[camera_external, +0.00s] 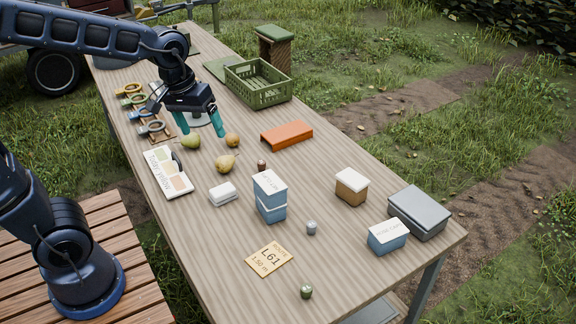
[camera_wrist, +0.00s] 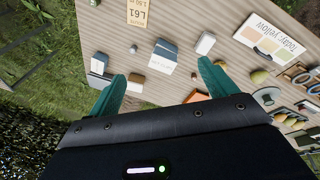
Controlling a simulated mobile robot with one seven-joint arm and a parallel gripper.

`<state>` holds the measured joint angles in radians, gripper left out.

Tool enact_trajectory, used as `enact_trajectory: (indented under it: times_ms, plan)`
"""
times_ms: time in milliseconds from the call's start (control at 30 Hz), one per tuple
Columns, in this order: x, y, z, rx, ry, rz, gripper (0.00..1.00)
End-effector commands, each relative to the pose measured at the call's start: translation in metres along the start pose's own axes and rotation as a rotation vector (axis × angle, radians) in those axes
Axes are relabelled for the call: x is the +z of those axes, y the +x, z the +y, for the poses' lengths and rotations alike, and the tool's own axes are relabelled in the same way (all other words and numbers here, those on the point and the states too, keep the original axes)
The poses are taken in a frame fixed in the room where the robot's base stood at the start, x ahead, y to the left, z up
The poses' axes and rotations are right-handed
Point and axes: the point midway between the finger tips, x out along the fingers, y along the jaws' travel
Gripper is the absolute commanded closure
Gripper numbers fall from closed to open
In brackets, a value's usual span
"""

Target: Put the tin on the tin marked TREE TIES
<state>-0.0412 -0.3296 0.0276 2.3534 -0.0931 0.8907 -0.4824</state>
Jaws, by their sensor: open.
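Two blue tins with white lids appear stacked (camera_external: 270,197) mid-table; they also show in the wrist view (camera_wrist: 163,56). Lettering on the top lid is too small to read. Another blue tin with a white lettered lid (camera_external: 387,238) stands near the table's right end; its words are not clearly legible. A brown box-like tin with a white lid (camera_external: 351,188) stands between them, further back. I cannot tell which is marked TREE TIES. My gripper (camera_external: 204,131) is open and empty above the pears, left of the stack; its teal fingers (camera_wrist: 162,74) show in the wrist view.
A grey case (camera_external: 420,212) sits beside the right blue tin. An orange tray (camera_external: 287,135), green crate (camera_external: 258,82), pears (camera_external: 226,163), a small white block (camera_external: 223,194), a colour card (camera_external: 168,172) and an L61 card (camera_external: 269,259) share the table. Clear wood lies between the stack and brown tin.

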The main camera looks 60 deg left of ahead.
Motion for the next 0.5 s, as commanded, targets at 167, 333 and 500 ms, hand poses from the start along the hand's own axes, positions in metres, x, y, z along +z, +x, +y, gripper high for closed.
enact_trajectory:
  times_ms: [167,333,500]
  plan:
    - [0.038,-0.027,-0.017,0.011,0.189,0.057,0.16]
    - [0.073,-0.044,-0.035,0.008,0.366,0.110,0.16]
    - [0.101,-0.054,-0.052,-0.001,0.513,0.153,0.16]
